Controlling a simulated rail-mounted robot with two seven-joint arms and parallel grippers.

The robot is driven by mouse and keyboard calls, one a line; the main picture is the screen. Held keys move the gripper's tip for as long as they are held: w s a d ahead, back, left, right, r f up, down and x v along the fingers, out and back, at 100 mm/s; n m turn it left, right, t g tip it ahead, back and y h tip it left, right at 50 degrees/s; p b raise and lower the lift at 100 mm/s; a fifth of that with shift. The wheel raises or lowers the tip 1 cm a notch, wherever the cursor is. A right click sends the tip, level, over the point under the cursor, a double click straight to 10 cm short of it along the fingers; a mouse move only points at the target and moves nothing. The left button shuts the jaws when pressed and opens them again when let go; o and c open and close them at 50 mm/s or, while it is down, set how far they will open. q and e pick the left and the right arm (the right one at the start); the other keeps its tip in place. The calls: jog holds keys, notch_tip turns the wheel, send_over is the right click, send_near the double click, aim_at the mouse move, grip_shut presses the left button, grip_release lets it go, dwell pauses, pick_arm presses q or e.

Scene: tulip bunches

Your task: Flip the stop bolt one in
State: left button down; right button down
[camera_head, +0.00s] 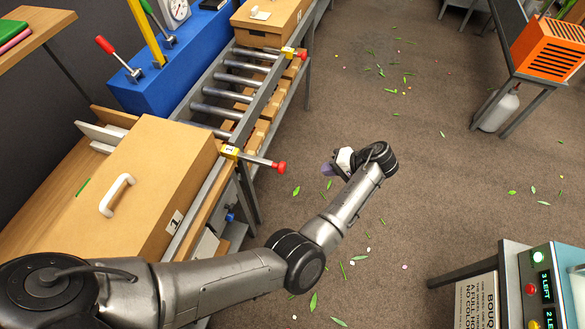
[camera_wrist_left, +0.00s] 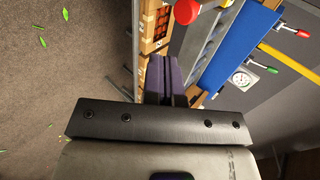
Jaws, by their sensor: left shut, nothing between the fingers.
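The near stop bolt (camera_head: 258,160) is a metal rod with a red knob (camera_head: 281,167), sticking out to the right from a yellow bracket (camera_head: 230,152) marked 1 on the conveyor's side rail. My left gripper (camera_head: 328,170) is shut and empty, to the right of the red knob and apart from it. Its purple fingers (camera_wrist_left: 164,76) show together in the left wrist view, with a red knob (camera_wrist_left: 186,11) above them, likely the same one. A second stop bolt (camera_head: 303,54) with a red knob sits farther back on the rail. My right gripper is out of view.
A large cardboard box (camera_head: 145,180) with a white handle stands beside the near bolt. Conveyor rollers (camera_head: 215,110) lie behind it. A blue lever block (camera_head: 160,75) stands beyond the conveyor. The floor to the right is open, with scattered leaves.

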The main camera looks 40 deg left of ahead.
pick_arm(q)
jog(key=shift+s, duration=0.15)
jog(key=shift+f, duration=0.1)
jog(key=a+r+x, duration=0.1)
jog(key=r+x, duration=0.1)
jog(key=x, duration=1)
jog(key=shift+s+a+f+p, duration=0.2)
jog(key=shift+s+a+p, duration=0.15)
jog(key=shift+s+a, duration=0.15)
jog(key=shift+a, duration=0.1)
